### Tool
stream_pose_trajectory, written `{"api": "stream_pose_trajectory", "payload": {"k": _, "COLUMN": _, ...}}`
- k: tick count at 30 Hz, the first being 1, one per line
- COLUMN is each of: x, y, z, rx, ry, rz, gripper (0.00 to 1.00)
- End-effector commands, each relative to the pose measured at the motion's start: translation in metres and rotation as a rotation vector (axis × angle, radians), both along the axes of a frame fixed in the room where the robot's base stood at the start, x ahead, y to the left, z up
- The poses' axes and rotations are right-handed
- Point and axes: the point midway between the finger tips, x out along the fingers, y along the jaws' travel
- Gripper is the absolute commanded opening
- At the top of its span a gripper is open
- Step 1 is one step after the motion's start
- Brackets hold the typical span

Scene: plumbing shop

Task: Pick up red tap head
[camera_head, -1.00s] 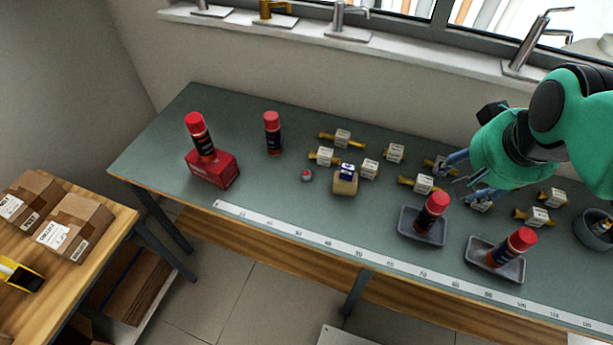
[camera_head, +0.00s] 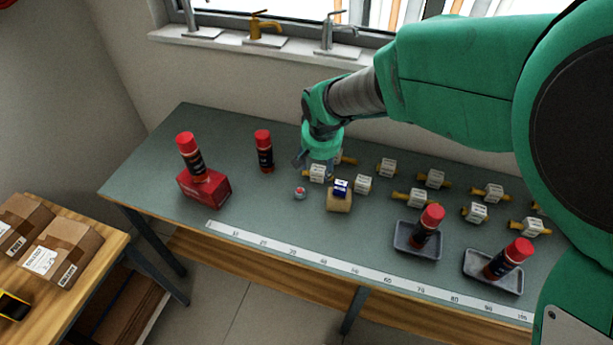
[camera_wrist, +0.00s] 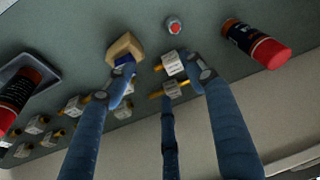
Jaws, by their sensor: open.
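The red tap head (camera_head: 300,192) is a small round piece with a red top and a grey base. It lies on the green-grey bench (camera_head: 255,205), left of a tan block. In the wrist view the tap head (camera_wrist: 174,25) shows near the top, beyond the fingertips and apart from them. My gripper (camera_head: 316,160) is above the bench, just behind and slightly right of the tap head. In the wrist view its blue fingers (camera_wrist: 160,80) are spread, with white-tagged brass fittings showing between them. It holds nothing.
A tan block with a blue top (camera_head: 340,198) stands right of the tap head. A spray can (camera_head: 264,150) stands behind left, another on a red box (camera_head: 205,188). Tagged valves (camera_head: 362,184) and two trays with cans (camera_head: 404,243) lie to the right. The bench front-left is clear.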

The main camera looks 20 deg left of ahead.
Motion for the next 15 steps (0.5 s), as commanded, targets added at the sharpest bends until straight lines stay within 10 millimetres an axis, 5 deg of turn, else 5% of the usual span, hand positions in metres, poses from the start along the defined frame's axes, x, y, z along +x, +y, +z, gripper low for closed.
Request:
{"api": "stream_pose_trajectory", "payload": {"k": 6, "x": -0.004, "y": 0.046, "z": -0.045, "rx": -0.01, "ry": 0.017, "rz": 0.037, "gripper": 0.55}}
{"api": "stream_pose_trajectory", "payload": {"k": 15, "x": -0.005, "y": 0.056, "z": -0.054, "rx": -0.011, "ry": 0.018, "rz": 0.044, "gripper": 0.55}}
